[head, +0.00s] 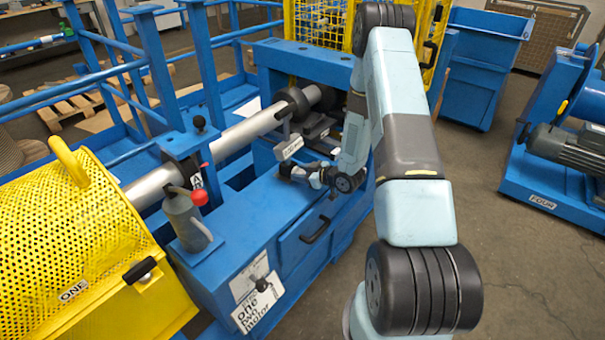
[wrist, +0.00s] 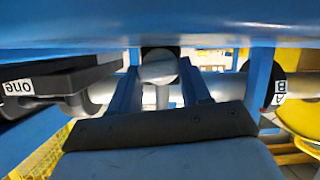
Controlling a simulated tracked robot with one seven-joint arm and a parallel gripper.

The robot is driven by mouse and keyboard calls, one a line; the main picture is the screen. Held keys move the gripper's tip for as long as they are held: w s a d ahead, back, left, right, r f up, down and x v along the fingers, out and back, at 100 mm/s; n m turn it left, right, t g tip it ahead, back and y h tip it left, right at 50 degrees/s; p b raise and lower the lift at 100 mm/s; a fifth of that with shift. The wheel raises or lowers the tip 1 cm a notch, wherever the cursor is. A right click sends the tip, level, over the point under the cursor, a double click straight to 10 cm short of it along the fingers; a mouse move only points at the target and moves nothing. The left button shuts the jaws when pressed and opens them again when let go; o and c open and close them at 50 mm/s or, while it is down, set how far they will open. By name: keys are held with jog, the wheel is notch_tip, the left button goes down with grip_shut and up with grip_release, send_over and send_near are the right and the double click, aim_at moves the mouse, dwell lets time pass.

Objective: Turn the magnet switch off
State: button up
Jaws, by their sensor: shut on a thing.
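My gripper (head: 291,171) is low over the blue machine bed, at the end of my arm. In the wrist view its two fingers (wrist: 162,88) stand on either side of a small light grey rounded part (wrist: 158,68). They are shut on that part, which looks like the magnet switch. Its marks and its on or off position cannot be made out.
A long grey shaft (head: 240,134) runs behind the gripper. A black handle (head: 315,230) is on the bed's front. A yellow mesh guard (head: 65,230) fills the left.

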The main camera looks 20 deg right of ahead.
jog(key=shift+s+a+n+t+h, duration=0.15)
jog(key=shift+n+t+h, duration=0.35)
jog(key=shift+n, duration=0.5)
jog(key=o, duration=1)
jog(key=shift+c, duration=0.2)
jog(key=v, duration=1.3)
jog(key=shift+s+d, duration=0.2)
jog(key=shift+d, duration=0.05)
